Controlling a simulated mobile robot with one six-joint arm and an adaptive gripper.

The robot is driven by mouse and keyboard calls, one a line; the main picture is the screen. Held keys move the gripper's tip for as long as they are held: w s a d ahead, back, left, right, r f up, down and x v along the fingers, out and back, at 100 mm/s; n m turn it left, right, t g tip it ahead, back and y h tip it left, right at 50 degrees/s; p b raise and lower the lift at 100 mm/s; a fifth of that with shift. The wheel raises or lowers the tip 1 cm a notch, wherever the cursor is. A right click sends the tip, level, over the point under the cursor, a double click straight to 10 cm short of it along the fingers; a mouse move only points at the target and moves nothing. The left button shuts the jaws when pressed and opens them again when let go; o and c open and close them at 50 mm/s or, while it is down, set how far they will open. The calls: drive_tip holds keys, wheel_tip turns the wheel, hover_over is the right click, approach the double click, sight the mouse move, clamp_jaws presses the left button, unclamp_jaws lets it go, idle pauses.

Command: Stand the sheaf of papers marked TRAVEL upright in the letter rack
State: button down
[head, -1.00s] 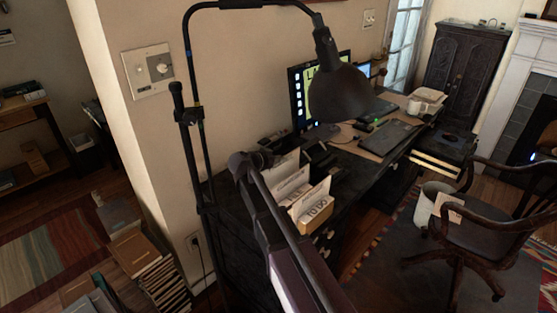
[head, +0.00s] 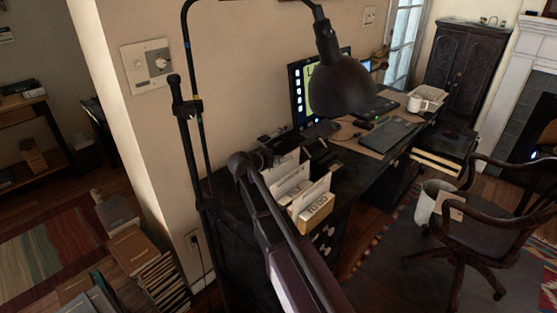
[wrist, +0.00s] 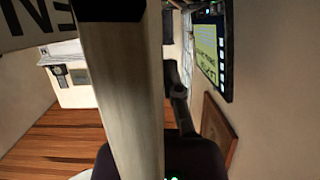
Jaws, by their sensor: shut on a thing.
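The letter rack (head: 316,213) stands on the near end of the dark desk, with several white papers (head: 290,178) upright in it. The front label seems to read TODO. In the wrist view a thick pale slab (wrist: 120,95), seen edge-on, runs down the picture between dark parts of my gripper (wrist: 112,10). It looks like a sheaf of papers, and my gripper is shut on it. I cannot read TRAVEL on it. A pale surface with large dark letters (wrist: 28,20) shows at upper left. In the head view my arm hides my gripper and what it holds.
A black lamp (head: 343,88) arches over the desk (head: 235,220). A monitor (head: 302,90), keyboard (head: 390,134) and mug (head: 416,103) are farther back. A chair (head: 470,222) and bin (head: 430,200) stand at right. Books (head: 160,280) lie on the floor at left.

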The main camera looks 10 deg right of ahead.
drive_tip(key=shift+f+b, duration=1.7)
drive_tip(key=c, duration=0.7)
unclamp_jaws()
drive_tip(key=shift+r, duration=0.15)
wheel_tip(320, 180, up, 14)
drive_tip(key=p, duration=1.4)
hover_over(279, 166)
drive_tip(key=shift+w+f, duration=0.15)
drive_tip(key=shift+f, duration=0.05)
